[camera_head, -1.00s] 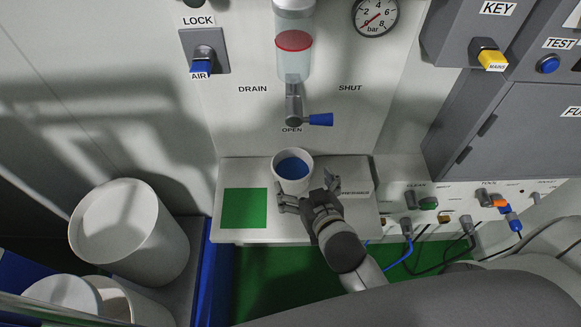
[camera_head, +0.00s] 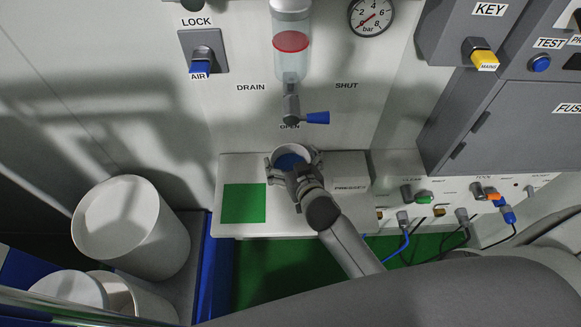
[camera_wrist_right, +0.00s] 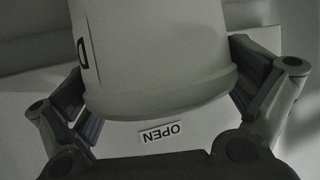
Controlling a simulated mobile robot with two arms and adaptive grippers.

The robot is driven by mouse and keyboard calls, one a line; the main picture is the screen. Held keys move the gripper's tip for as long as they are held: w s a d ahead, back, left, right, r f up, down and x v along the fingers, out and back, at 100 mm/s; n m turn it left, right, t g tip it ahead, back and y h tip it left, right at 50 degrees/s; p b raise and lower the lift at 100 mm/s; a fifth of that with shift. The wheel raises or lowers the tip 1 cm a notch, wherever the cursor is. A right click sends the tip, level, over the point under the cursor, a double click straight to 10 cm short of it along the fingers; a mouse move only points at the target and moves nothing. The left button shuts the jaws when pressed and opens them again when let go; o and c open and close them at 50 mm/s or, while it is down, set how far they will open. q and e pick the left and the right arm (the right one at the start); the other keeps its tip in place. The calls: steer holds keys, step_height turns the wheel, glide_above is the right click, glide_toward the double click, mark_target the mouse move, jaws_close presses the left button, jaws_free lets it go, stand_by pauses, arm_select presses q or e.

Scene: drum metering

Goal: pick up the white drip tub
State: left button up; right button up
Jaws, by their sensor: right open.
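The white drip tub (camera_head: 290,152) stands upright on the small white shelf below the drain valve, with blue showing inside it. My right gripper (camera_head: 293,167) is at the tub with its open fingers on either side of it. In the right wrist view the tub (camera_wrist_right: 150,55) sits between the two fingers of the right gripper (camera_wrist_right: 160,95), and gaps show beside it. The gripper hides part of the tub's near side in the head view. My left gripper is not in view.
A green square (camera_head: 244,203) lies left of the tub on the shelf (camera_head: 230,168). A pale block (camera_head: 349,172) stands to its right. The drain valve with a blue handle (camera_head: 316,118) hangs above. White drums (camera_head: 130,230) stand at lower left.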

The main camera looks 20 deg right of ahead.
steer(key=shift+c, duration=0.4)
steer(key=c, duration=0.8)
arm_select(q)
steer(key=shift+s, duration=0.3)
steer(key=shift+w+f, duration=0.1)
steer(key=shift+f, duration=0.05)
arm_select(e)
steer(key=shift+r, duration=0.15)
steer(key=shift+s+r, duration=0.1)
steer(key=shift+s, duration=0.05)
step_height(320, 180, up, 6)
arm_select(q)
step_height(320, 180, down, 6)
steer(key=b, duration=0.6)
arm_select(e)
steer(key=s+a, duration=0.2)
steer(key=s, duration=0.4)
steer(key=s+a, duration=0.1)
steer(key=s, duration=0.5)
steer(key=s+a, duration=0.2)
steer(key=s, duration=0.5)
steer(key=shift+a+r, duration=0.3)
